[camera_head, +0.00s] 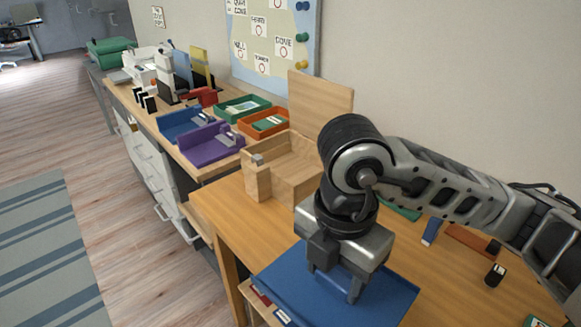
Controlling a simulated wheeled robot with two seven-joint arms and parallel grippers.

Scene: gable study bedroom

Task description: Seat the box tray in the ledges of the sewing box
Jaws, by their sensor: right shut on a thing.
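The sewing box (284,181) is pale wood and stands at the back left of the near desk, its lid (319,103) raised behind it. A small grey metal part shows at its left front corner. My right gripper (335,284) points down at the front of the desk, over a broad flat blue piece (390,298). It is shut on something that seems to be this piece. I cannot tell whether the piece is the box tray, and the grip itself is partly hidden. The gripper is in front of the box and apart from it. My left gripper is out of view.
A blue tray (178,128) and a purple tray (209,154) lie left of the box, with green (233,112) and orange (257,131) trays behind. Labelled items (268,305) show below the blue piece. Small objects lie to the right. My right arm hides part of the desk.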

